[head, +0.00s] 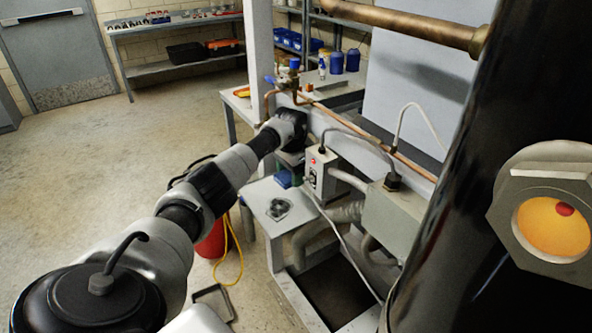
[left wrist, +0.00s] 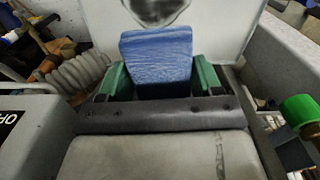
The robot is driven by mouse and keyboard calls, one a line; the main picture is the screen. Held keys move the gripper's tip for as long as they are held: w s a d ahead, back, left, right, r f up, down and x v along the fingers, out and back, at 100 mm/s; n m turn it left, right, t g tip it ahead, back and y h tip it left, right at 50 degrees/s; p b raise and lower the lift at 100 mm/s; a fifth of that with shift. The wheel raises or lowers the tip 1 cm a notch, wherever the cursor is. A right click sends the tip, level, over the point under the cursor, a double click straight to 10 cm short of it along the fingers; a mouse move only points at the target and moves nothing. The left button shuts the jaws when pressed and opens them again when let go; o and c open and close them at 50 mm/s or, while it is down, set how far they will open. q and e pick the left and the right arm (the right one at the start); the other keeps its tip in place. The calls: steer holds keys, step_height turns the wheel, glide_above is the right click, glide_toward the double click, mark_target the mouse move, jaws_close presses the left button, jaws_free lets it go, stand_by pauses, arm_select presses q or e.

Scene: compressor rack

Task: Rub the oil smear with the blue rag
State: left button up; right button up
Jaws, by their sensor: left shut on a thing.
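The blue rag (left wrist: 157,58) is a folded block between the green fingers of my left gripper (left wrist: 160,82), which is shut on it. In the head view my left arm reaches to the rack, and the rag (head: 283,179) shows just below the gripper (head: 291,174). The oil smear (head: 278,209) is a dark patch on a pale grey panel (head: 301,216), just below the rag in the picture. In the left wrist view the smear (left wrist: 156,9) lies beyond the rag's far edge, cut by the frame. Contact between rag and panel cannot be told. My right gripper is not in view.
A grey switch box (head: 320,173) with cables stands close right of the gripper. Copper pipe (head: 345,123) runs above it. A large black cylinder (head: 450,190) fills the right side. Open floor lies to the left.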

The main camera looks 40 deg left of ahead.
arm_select(q)
steer(key=shift+f+b, duration=0.45)
step_height(320, 180, down, 4)
steer(key=b, duration=0.4)
steer(key=shift+w+d+f, duration=0.1)
steer(key=shift+f, duration=0.1)
steer(key=shift+f+b, duration=0.4)
steer(key=shift+b, duration=0.1)
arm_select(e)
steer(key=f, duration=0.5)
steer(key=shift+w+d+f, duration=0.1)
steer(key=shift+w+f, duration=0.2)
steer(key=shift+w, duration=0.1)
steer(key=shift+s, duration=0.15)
arm_select(q)
steer(key=shift+f, duration=0.1)
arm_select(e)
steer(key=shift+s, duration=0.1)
arm_select(q)
steer(key=shift+f, duration=0.1)
